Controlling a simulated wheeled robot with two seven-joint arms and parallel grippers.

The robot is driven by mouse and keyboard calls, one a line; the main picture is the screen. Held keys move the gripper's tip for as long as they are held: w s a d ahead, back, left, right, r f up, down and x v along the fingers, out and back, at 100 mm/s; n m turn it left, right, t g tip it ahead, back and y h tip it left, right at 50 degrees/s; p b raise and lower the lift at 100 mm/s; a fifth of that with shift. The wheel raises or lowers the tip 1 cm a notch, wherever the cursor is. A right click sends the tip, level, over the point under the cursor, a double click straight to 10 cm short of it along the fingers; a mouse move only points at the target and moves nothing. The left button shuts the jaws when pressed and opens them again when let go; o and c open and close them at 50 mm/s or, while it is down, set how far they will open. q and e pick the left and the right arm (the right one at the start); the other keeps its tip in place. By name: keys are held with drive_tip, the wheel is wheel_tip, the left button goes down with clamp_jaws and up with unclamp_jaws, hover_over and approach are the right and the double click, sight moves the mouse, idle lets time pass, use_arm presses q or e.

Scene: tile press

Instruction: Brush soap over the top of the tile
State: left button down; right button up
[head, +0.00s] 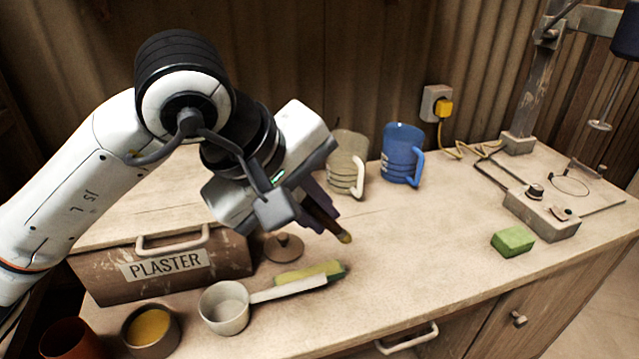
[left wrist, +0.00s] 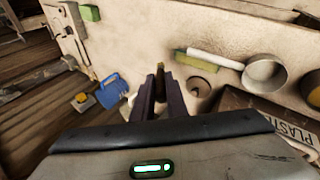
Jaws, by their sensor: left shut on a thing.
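My left gripper (head: 318,212) is shut on a brush with a dark handle and a tan tip (head: 345,237), held tilted downward over the bench. In the left wrist view the brush (left wrist: 161,70) sticks out between the dark fingers (left wrist: 156,90). A brown round disc with a knob (head: 284,247) lies on the bench just left of the brush tip; I cannot tell whether it is the tile. A bowl of yellow stuff (head: 150,325), possibly soap, stands at the front left. No other tile is clear. My right gripper is not seen.
A white ladle (head: 225,307) lies near a yellow-green block (head: 308,272). A plaster box (head: 160,265) is at the left. A beige mug (head: 346,160) and blue mug (head: 402,155) stand behind. A green block (head: 513,241) sits right, by a stand (head: 530,95). The bench middle is clear.

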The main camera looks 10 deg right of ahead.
use_arm(q)
wheel_tip(320, 180, up, 3)
drive_tip(key=shift+f+p, duration=0.1)
drive_tip(key=shift+p, duration=0.45)
drive_tip(key=shift+s, duration=0.1)
idle(0.5)
